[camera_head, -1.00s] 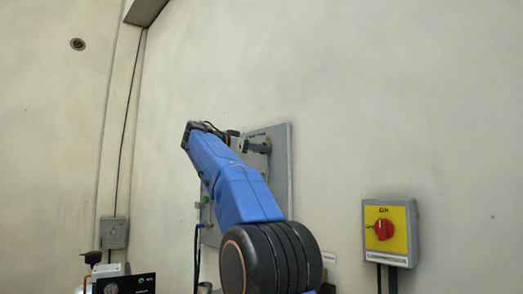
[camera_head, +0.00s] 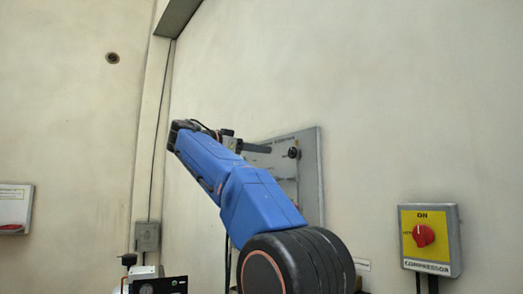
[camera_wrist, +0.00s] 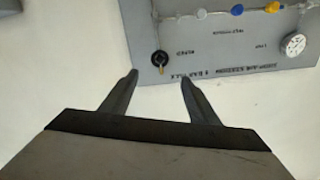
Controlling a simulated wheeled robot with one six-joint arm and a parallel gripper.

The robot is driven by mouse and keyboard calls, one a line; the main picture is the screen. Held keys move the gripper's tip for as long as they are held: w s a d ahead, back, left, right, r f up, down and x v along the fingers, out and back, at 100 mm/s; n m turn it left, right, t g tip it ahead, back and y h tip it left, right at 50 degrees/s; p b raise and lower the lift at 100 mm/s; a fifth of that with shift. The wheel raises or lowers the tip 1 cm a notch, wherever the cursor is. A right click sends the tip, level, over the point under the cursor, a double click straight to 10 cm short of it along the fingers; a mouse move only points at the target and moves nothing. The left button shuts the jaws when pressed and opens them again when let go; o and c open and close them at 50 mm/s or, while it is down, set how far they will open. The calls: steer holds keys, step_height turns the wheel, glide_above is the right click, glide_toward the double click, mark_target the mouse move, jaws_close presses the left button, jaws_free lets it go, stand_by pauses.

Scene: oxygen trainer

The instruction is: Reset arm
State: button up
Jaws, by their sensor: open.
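My gripper (camera_wrist: 160,82) shows in the wrist view with its two fingers spread apart and nothing between them. Its fingertips are near the edge of a grey wall panel (camera_wrist: 215,52), close to a black knob (camera_wrist: 160,58) on it. In the head view, my blue arm reaches up and left in front of the same panel (camera_head: 309,180), hiding much of it. A black knob (camera_head: 293,153) shows near the panel's upper right. My gripper is mostly hidden behind the arm in the head view.
A yellow switch box (camera_head: 430,240) with a red knob labelled ON is on the wall at right. A small grey box (camera_head: 147,236) and a white box (camera_head: 14,208) are at left. Dark equipment (camera_head: 158,285) stands at lower left. The wall above is bare.

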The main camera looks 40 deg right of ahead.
stand_by(0.6)
steer(key=s+a+f+n+t+y, duration=0.2)
steer(key=s+f+n+y, duration=0.15)
steer(key=f, duration=0.55)
steer(key=s+a+f+n+t+y, duration=0.1)
steer(key=s+a+f+n+y, duration=0.1)
steer(key=f+n, duration=0.5)
steer(key=s+a+f+n+t+y, duration=0.2)
steer(key=f+n+y, duration=0.1)
steer(key=f, duration=0.8)
steer(key=s+a+f+n+y, duration=0.2)
steer(key=s+a+f, duration=0.4)
steer(key=f, duration=0.7)
steer(key=s+a+f+n+y, duration=0.3)
steer(key=s+a+f, duration=0.3)
steer(key=s+f, duration=0.3)
steer(key=s+a+f+n+y, duration=0.2)
steer(key=s+a+f+y, duration=0.2)
steer(key=f, duration=1.3)
steer(key=s+a, duration=0.2)
steer(key=s, duration=0.1)
steer(key=shift+s+a+f+n, duration=0.15)
steer(key=shift+s+n, duration=0.1)
steer(key=shift+n, duration=0.1)
steer(key=shift+y, duration=0.25)
